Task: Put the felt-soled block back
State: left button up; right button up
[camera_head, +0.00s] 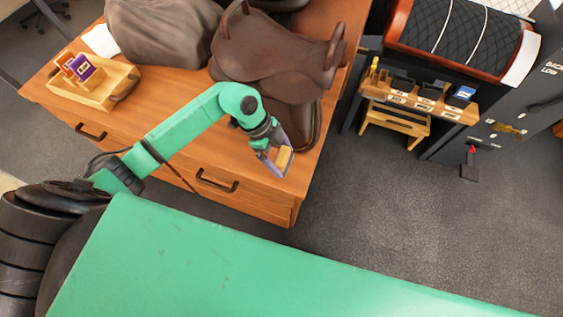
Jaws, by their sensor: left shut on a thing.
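My left gripper (272,160) is shut on a small tan block (284,157) above the front right corner of the wooden desk (235,200). The block is partly covered by the fingers, and I cannot make out a felt sole on it. A brown leather saddle (265,55) lies on the desk just behind the gripper, its flap hanging close to the block. A light wooden tray (100,98) on the desk's left side holds a purple-faced item (82,68) and other small things. My right gripper is not in view.
A wooden shelf with labelled slots (420,100) stands at the right, holding several small dark and blue items. A small wooden stool (395,125) is below it. A quilted pad (460,35) lies above. A grey-brown covered bundle (165,30) is beside the saddle. Open carpet separates desk and shelf.

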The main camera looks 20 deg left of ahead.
aim_at(282, 165)
pick_arm(q)
notch_tip(282, 165, down, 5)
jog(key=shift+r, duration=0.2)
jog(key=o, duration=0.9)
jog(key=shift+o, duration=0.2)
jog(key=v, duration=1.2)
jog(key=shift+b, duration=0.45)
